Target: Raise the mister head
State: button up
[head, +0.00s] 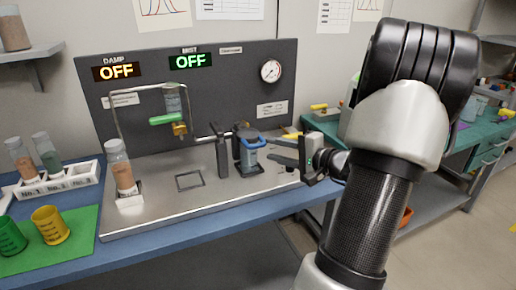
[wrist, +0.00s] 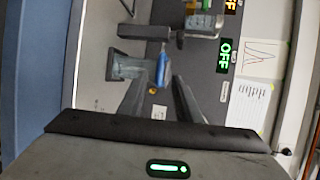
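A grey device with a blue handle (head: 250,139), which looks like the mister head, stands on the right part of the metal base plate, beside a dark post (head: 221,152). Its blue part also shows in the wrist view (wrist: 161,68), ahead of the fingertips. My gripper (head: 281,152) comes in from the right, its fingers spread and pointing left at the blue-handled device. I cannot tell whether a fingertip touches the device.
A wire frame carries a green handle (head: 166,119) and brass valve (head: 179,129). A vial of brown grains (head: 121,168) stands at the plate's left. DAMP (head: 117,72) and MIST (head: 190,61) displays read OFF. A vial rack (head: 58,184) and green and yellow cups (head: 50,224) stand left.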

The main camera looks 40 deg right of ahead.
aim_at(260, 146)
jog(key=x, duration=0.7)
jog(key=shift+w+b, duration=0.15)
jog(key=shift+b, duration=0.15)
grip_shut()
